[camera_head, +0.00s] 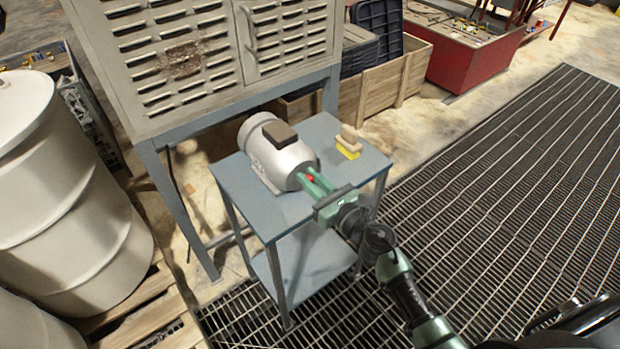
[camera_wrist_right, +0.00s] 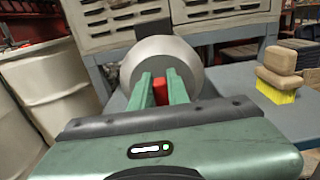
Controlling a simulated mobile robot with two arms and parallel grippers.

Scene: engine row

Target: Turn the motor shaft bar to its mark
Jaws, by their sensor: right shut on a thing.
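The grey motor (camera_head: 276,152) with a dark box on top lies on a blue-grey table (camera_head: 267,217). Its round end faces my right gripper, and the motor also shows in the right wrist view (camera_wrist_right: 160,62). My right gripper (camera_head: 312,181) is at that end, shut on the red shaft bar (camera_head: 309,178). In the right wrist view the bar (camera_wrist_right: 161,92) shows between the two green fingers, mostly hidden by them. I cannot see the mark. My left gripper is not in view.
A louvred grey cabinet (camera_head: 204,60) stands behind. White drums (camera_head: 62,190) stand at the left. Metal grating (camera_head: 500,190) at the right is clear.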

